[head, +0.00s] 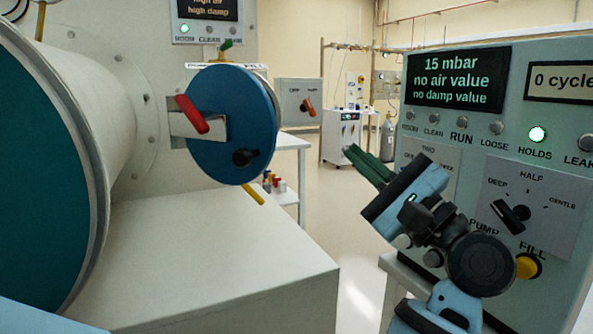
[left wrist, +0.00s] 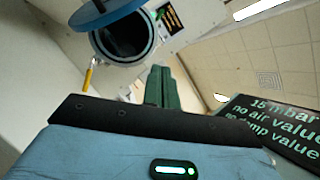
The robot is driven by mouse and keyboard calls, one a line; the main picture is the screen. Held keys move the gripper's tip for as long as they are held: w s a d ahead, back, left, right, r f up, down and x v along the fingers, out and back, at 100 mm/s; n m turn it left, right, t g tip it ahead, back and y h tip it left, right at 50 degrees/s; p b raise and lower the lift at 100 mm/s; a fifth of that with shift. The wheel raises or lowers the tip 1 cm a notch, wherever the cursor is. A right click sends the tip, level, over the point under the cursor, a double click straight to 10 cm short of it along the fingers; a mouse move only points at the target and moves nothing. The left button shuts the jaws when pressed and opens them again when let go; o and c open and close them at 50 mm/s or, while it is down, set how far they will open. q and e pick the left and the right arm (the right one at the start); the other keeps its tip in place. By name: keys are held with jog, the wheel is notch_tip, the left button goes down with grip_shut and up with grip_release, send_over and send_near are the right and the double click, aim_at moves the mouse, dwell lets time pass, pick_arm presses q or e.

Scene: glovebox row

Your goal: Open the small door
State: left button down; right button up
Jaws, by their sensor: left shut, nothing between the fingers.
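The small door is a blue disc (head: 240,145) with a red lever (head: 191,113) and a black knob (head: 245,158), in the middle of the head view. In the left wrist view the blue disc (left wrist: 100,12) stands away from a dark round port (left wrist: 125,38), so the door appears at least partly open. My left gripper (head: 357,153) is right of the door and apart from it, its green fingers pressed together and empty. The closed fingers also show in the left wrist view (left wrist: 159,78). My right gripper is in neither view.
A large round teal door (head: 40,190) fills the left side above a white box top (head: 200,260). A control panel (head: 520,150) reading "15 mbar", with its HOLDS lamp lit, stands close on the right. Open floor (head: 310,220) lies between them.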

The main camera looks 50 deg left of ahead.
pick_arm(q)
jog(key=n+h+b, duration=0.1)
jog(key=n, duration=0.1)
jog(key=s+r+n+h+b, duration=0.1)
jog(key=n+h, duration=0.1)
jog(key=n, duration=0.1)
jog(key=s+r+n+h+b, duration=0.1)
jog(key=n+h+b, duration=0.1)
jog(key=shift+a+n+t, duration=0.2)
jog(key=shift+n+t, duration=0.1)
jog(key=shift+n, duration=0.1)
jog(key=shift+a, duration=0.1)
